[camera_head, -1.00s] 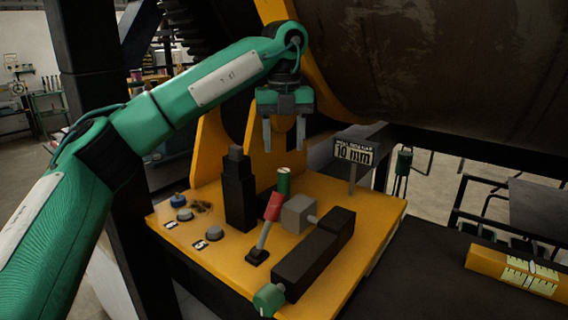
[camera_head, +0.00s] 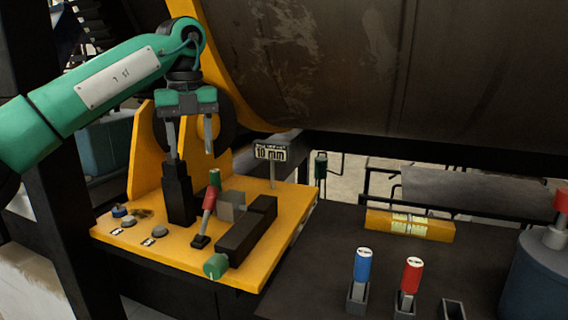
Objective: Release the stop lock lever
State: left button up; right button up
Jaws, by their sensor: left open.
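A lever with a red grip (camera_head: 209,199) stands tilted on the yellow panel (camera_head: 240,272). A green-topped pin (camera_head: 215,178), a grey block (camera_head: 232,204) and a long black block (camera_head: 247,232) with a green knob (camera_head: 216,266) sit beside it. No readable label marks which part is the stop lock lever. My left gripper (camera_head: 190,151) is open and empty, fingers pointing down. It hangs above the panel, over the stepped black block (camera_head: 178,194) and up-left of the red grip. One fingertip overlaps that block's top in the picture; contact cannot be told. My right gripper is not in view.
A "10 mm" sign (camera_head: 270,153) stands at the panel's back edge. A large dark drum (camera_head: 330,65) overhangs behind. On the dark surface at right are a blue-handled lever (camera_head: 362,264), a red-handled lever (camera_head: 411,274) and a yellow block (camera_head: 384,222).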

aim_at(211, 199)
jog(key=k, duration=1)
